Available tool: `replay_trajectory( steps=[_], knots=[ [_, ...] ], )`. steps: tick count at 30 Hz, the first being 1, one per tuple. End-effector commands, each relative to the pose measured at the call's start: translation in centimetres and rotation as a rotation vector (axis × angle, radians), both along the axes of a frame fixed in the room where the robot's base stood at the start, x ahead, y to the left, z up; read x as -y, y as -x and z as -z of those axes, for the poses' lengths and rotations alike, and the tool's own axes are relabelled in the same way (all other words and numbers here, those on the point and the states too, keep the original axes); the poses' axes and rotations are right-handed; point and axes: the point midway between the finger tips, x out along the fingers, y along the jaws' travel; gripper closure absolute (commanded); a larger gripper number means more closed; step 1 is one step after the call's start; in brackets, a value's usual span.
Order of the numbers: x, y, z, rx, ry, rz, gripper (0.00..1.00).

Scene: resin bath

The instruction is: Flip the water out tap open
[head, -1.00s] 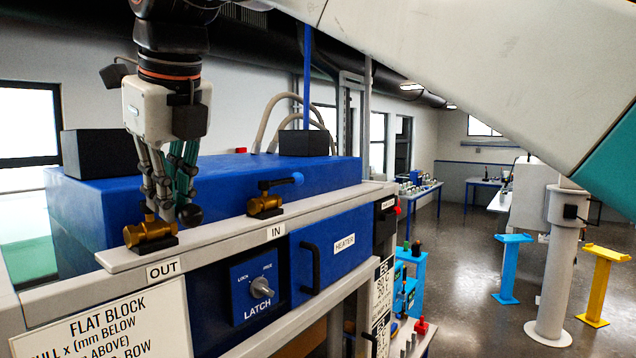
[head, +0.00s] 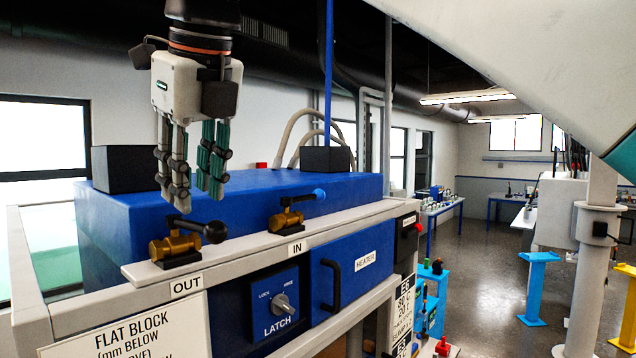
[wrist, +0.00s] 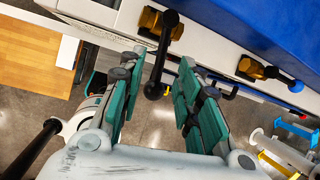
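The water out tap (head: 176,246) has a brass body and a black lever with a round black knob (head: 214,232). It stands on the grey ledge above the OUT label (head: 186,287). In the wrist view the tap (wrist: 160,22) shows at the top, its lever lying across the ledge's direction and its knob out past the edge. My gripper (head: 198,200) points down just above the lever. Its fingers look apart, with nothing held between them. In the wrist view the lever shows through the gap between the fingers (wrist: 160,75). The fingers look clear of the lever.
The IN tap (head: 286,219), with a blue-tipped lever along the ledge, stands to the right. The blue bath cover (head: 250,205) carries two black blocks (head: 126,168) behind the taps. A latch knob (head: 283,304) and heater handle (head: 331,285) are below the ledge.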

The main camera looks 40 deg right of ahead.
Motion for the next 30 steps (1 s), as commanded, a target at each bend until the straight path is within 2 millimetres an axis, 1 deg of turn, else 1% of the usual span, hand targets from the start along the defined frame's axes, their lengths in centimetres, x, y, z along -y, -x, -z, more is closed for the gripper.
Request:
replay_trajectory(
  steps=[1, 6, 9, 12, 17, 25, 26, 27, 29, 30],
  knots=[
    [0.1, 0.4, -1.1, 0.0, 0.0, 0.005, 0.69],
    [0.0, 1.6, -3.9, 0.001, 0.0, 0.008, 0.69],
    [-0.1, 2.1, -5.2, 0.001, -0.001, 0.009, 0.69],
    [-0.1, 2.5, -6.1, 0.001, -0.001, 0.009, 0.69],
    [-0.2, 2.8, -6.7, 0.001, -0.001, 0.009, 0.69],
    [-0.2, 2.9, -6.7, 0.001, 0.0, 0.01, 0.69],
    [-0.2, 2.9, -6.7, 0.0, 0.0, 0.01, 0.75],
    [-0.2, 2.9, -6.7, 0.0, 0.0, 0.008, 0.84],
    [-0.3, 2.9, -6.6, -0.005, -0.001, 0.001, 0.98],
    [-0.4, 2.8, -6.5, -0.013, -0.001, -0.008, 1.0]
  ],
)
